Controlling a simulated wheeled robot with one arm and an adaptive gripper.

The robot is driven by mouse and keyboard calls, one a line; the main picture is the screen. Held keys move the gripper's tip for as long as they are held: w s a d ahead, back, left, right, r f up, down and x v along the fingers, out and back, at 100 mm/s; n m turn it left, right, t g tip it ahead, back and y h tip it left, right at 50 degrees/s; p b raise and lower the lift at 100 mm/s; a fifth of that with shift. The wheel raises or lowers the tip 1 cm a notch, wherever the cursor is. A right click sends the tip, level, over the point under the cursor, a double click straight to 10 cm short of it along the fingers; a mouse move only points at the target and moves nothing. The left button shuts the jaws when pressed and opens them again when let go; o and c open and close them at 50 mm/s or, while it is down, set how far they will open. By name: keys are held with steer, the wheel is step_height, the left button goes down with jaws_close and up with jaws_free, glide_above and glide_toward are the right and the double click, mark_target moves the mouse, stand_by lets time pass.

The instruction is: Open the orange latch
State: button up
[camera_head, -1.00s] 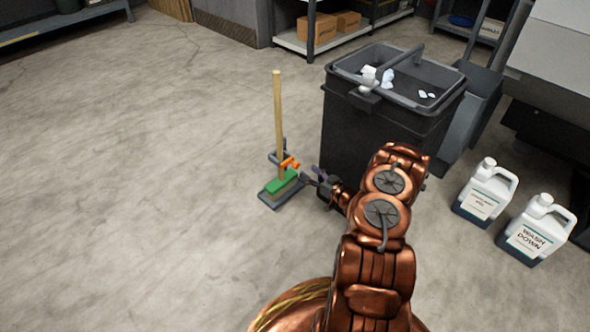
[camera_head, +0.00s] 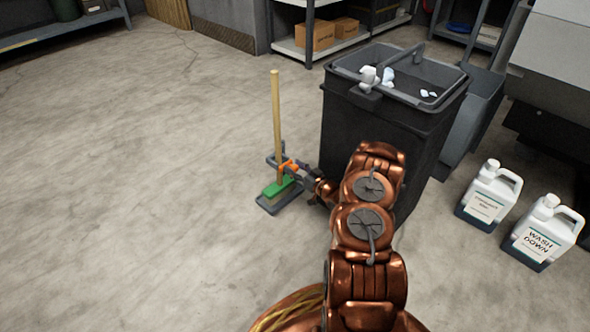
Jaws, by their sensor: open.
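The orange latch (camera_head: 290,166) is a small piece on the grey clamp (camera_head: 272,160) around an upright wooden pole (camera_head: 276,120). The pole stands on a grey base (camera_head: 270,207) with a green block (camera_head: 278,188) at its foot. My gripper (camera_head: 299,170) is at the right side of the latch, its fingers right up against it in this view. It is open. The fingers are small and partly overlap the latch, so I cannot tell whether they touch it or lie around it.
A dark grey bin (camera_head: 375,120) with white scraps inside stands close to the right of my gripper. Two white jugs (camera_head: 490,193) (camera_head: 543,232) stand on the floor at the right. A shelf with cardboard boxes (camera_head: 315,35) is behind. The floor at left is clear.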

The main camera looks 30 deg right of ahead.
jaws_close()
stand_by(0.4)
